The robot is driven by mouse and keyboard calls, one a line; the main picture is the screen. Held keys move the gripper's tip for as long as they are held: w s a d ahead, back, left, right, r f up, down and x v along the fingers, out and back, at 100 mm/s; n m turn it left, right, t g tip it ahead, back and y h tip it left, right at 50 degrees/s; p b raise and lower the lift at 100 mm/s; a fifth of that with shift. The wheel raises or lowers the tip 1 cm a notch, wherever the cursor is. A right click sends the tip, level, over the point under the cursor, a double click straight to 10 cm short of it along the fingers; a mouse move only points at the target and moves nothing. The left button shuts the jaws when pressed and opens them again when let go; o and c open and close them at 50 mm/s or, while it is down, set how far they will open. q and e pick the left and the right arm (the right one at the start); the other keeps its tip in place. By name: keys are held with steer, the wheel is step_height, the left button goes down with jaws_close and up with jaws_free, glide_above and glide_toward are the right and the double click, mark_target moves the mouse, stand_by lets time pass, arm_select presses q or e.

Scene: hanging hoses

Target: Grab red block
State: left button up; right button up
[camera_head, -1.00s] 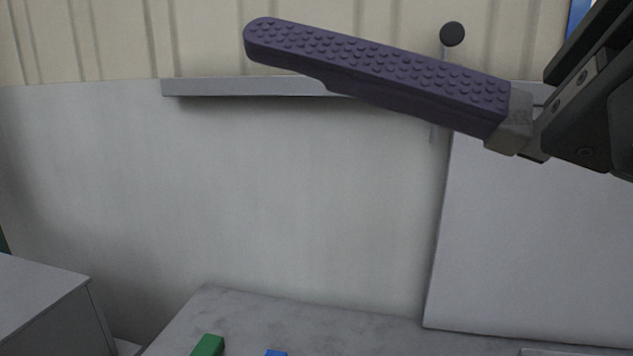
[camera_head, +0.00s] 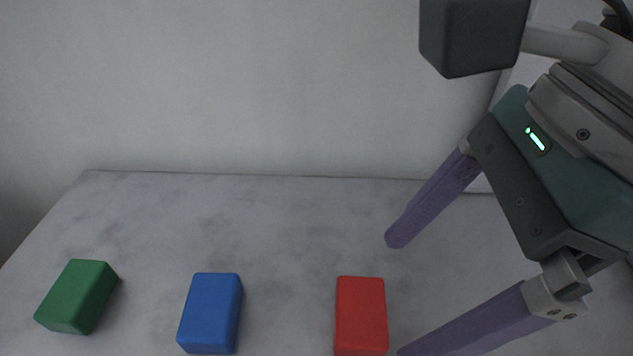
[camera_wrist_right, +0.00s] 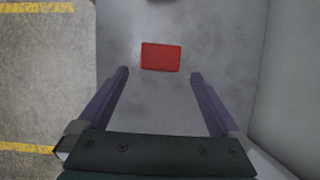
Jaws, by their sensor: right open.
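A red block (camera_head: 361,315) lies on the grey table, toward the front in the head view. My right gripper (camera_head: 393,297) is open, its two purple fingers spread wide, just to the right of the red block. In the right wrist view, the red block (camera_wrist_right: 161,56) lies beyond the fingertips, roughly centred between them. The gap between the fingers (camera_wrist_right: 158,74) is empty. My left gripper is not in view.
A blue block (camera_head: 211,313) lies left of the red block, and a green block (camera_head: 77,296) lies farther left. The grey table top (camera_head: 270,215) is clear behind the blocks. A pale wall (camera_head: 250,90) stands behind the table.

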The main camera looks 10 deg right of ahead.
mark_target(366, 309)
steer(key=x, duration=0.2)
steer(key=a+x, duration=0.1)
steer(key=x, duration=0.2)
steer(key=shift+w+r, duration=0.1)
steer(key=shift+d, duration=0.1)
steer(key=c, duration=1.3)
steer(key=shift+c, duration=0.2)
